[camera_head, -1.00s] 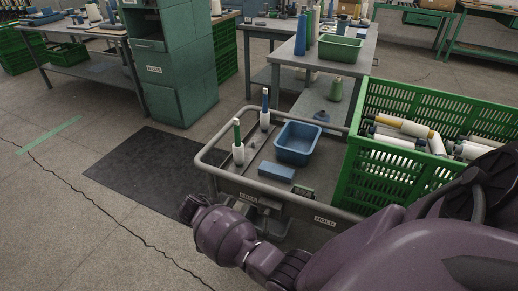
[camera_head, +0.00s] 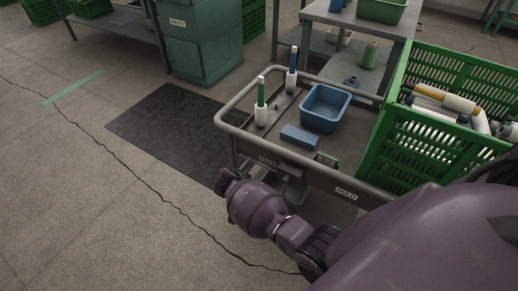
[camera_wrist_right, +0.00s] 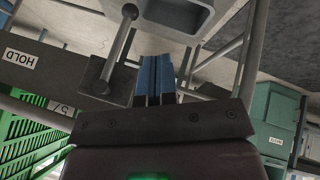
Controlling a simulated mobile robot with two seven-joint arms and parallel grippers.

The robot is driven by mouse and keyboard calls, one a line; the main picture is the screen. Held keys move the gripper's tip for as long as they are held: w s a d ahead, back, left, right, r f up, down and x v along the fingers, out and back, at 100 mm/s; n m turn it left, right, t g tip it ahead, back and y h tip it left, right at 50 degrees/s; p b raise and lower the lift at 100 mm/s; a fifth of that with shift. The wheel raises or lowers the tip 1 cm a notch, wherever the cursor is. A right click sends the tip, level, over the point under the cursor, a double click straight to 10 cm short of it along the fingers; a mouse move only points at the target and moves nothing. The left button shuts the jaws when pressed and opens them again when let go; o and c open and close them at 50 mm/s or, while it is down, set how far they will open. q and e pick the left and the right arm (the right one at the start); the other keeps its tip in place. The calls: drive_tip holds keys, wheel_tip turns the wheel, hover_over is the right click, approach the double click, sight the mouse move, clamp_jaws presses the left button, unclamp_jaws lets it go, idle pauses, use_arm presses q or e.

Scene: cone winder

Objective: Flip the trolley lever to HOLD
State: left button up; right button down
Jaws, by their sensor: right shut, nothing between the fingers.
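The trolley lever (camera_wrist_right: 118,42) is a grey rod with a round knob on a dark bracket. In the right wrist view its knob end leans to the right, away from the HOLD label (camera_wrist_right: 20,58). That label also shows on the trolley's front (camera_head: 346,194). My right gripper (camera_wrist_right: 155,68) has blue fingers, shut and empty, just right of the lever in that view; I cannot tell whether they touch it. In the head view my right wrist stands at the trolley's front left, with its fingertips hidden, and the lever is not clear. My left gripper is not in view.
A black mat (camera_head: 160,125) lies left on open floor.

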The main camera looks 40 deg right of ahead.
sight(284, 191)
use_arm(q)
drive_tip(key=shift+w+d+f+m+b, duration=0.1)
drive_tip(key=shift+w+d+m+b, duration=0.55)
drive_tip(key=shift+b, duration=0.95)
use_arm(e)
drive_tip(key=s+d+f, duration=0.2)
drive_tip(key=d+f, duration=0.5)
drive_tip(key=f, duration=0.1)
drive_tip(key=shift+s+d+f, duration=0.2)
drive_tip(key=shift+d, duration=0.15)
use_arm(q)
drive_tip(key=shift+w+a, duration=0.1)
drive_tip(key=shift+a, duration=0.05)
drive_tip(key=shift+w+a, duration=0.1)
use_arm(e)
drive_tip(key=shift+s, duration=0.1)
